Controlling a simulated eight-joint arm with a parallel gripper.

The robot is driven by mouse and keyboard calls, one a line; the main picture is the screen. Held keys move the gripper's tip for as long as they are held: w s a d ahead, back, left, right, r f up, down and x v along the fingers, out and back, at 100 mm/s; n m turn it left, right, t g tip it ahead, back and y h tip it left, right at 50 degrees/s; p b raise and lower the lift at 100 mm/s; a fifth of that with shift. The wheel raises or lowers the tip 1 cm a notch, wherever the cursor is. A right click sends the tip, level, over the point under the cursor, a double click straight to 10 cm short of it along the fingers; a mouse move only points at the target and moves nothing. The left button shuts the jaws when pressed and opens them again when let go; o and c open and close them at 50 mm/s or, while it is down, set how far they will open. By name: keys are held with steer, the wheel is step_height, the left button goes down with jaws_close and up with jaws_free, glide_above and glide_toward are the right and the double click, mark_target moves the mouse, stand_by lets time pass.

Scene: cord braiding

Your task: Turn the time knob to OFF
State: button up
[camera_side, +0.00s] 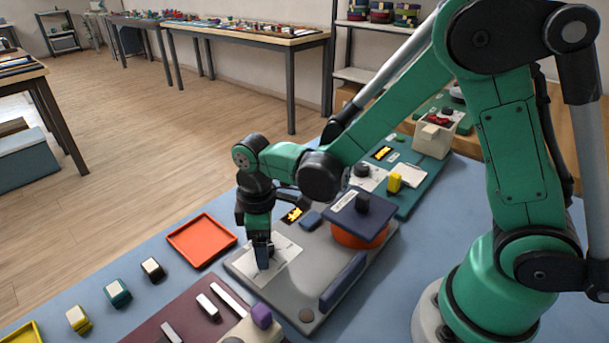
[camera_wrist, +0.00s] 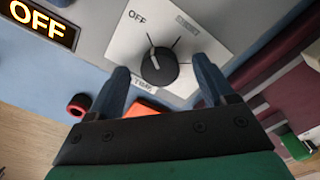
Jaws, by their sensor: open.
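The time knob (camera_wrist: 159,67) is a round black dial on a white plate (camera_wrist: 125,45) in the wrist view. Its pale pointer mark faces up and left, along the tick line by the printed OFF. A TIME label (camera_wrist: 147,85) lies beside the knob. The lit display (camera_wrist: 38,24) reads OFF in the wrist view. My gripper (camera_wrist: 160,72) is open, with one dark finger on either side of the knob; I cannot tell whether they touch it. In the side view my gripper (camera_side: 262,252) points down over the white plate (camera_side: 283,268) and hides the knob.
The grey machine (camera_side: 305,300) carries a dark blue square top over an orange body (camera_side: 360,235) to the right of my gripper. An orange tray (camera_side: 201,240) lies to the left. Several small coloured blocks stand on the blue table.

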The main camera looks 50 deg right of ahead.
steer(key=shift+r, duration=0.1)
steer(key=shift+r, duration=2.75)
step_height(320, 180, up, 7)
steer(key=s+d+m+t, duration=0.5)
steer(key=d+m+t, duration=0.2)
steer(key=m, duration=0.2)
steer(key=shift+s+d+f, duration=0.15)
steer(key=shift+d+f, duration=0.1)
steer(key=shift+f, duration=0.15)
